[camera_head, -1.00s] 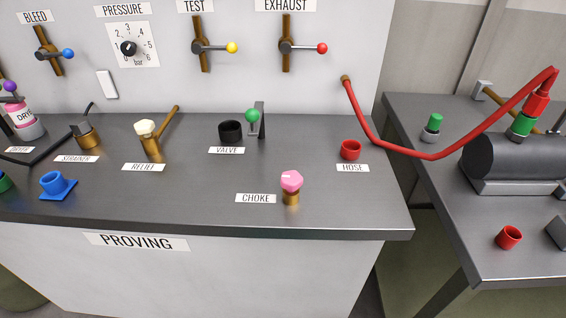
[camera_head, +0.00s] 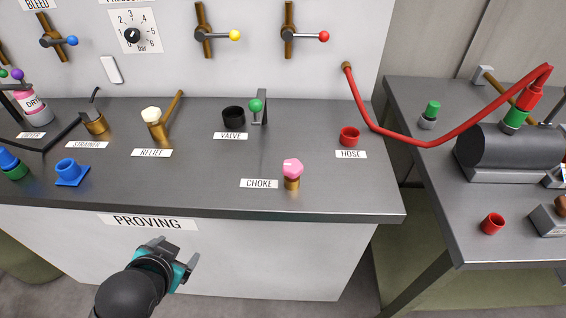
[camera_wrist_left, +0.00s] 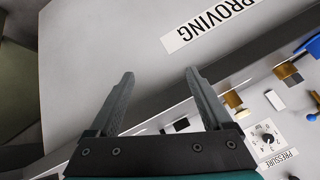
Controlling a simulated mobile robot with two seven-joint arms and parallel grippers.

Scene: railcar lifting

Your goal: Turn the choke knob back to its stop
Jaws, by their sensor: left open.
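The choke knob (camera_head: 292,169) is a pink faceted cap on a short brass stem. It stands upright near the front edge of the bench, right of the CHOKE label (camera_head: 259,184). A small pale mark shows on its left side. My left gripper (camera_head: 173,253) is in front of the bench's front panel, below the PROVING sign, left of and lower than the knob, well apart from it. In the left wrist view its two fingers (camera_wrist_left: 160,73) are spread with nothing between them. The knob is not clearly seen in that view. My right gripper is not in view.
The grey bench top (camera_head: 220,185) is clear left of the CHOKE label. A black valve cup (camera_head: 233,117), a brass relief fitting (camera_head: 158,126) and a red hose cup (camera_head: 349,137) stand farther back. A red hose (camera_head: 400,143) hangs across to the right-hand bench.

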